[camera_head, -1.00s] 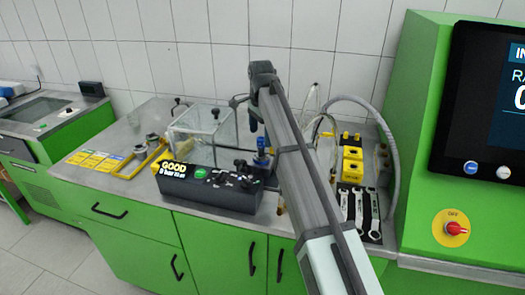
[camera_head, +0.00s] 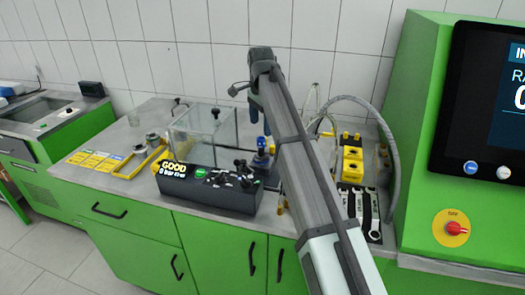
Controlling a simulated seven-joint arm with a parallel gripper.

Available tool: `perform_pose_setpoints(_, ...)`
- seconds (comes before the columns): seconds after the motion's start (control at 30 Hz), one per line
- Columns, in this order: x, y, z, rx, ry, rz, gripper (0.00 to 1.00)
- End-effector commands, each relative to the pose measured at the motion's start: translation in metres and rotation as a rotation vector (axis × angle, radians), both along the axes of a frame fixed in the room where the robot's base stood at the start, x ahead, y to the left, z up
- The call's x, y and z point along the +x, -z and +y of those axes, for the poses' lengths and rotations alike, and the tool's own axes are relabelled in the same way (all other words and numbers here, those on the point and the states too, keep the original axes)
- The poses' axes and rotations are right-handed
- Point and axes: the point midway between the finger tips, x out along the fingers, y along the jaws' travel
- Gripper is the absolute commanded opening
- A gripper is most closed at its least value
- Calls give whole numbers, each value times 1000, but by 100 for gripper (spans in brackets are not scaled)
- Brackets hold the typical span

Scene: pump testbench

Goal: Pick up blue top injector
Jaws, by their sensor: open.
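A small part with a blue top (camera_head: 262,146), which looks like the injector, stands upright just behind the right end of the black control box, beside my forearm. Its lower part is hard to make out. My gripper (camera_head: 246,117) hangs below the far end of my arm, above and slightly left of the blue top. It is open, with a visible gap between it and the blue top. My arm link hides part of the gripper.
The black control box (camera_head: 212,188) with a GOOD display stands in front. A clear box (camera_head: 203,135) stands left of the injector. Yellow blocks (camera_head: 352,165), wrenches (camera_head: 366,208) and a grey hose (camera_head: 385,125) are right of my arm. The bench's left part is fairly open.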

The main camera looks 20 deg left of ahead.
Motion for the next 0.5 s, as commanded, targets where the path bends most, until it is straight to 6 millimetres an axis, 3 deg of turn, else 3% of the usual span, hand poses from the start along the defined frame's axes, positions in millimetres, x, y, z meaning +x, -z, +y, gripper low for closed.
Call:
perform_pose_setpoints(0.23,0,0,0,0,0,0,64)
perform_pose_setpoints(0.5,-1,3,-1,-1,-6,3,64)
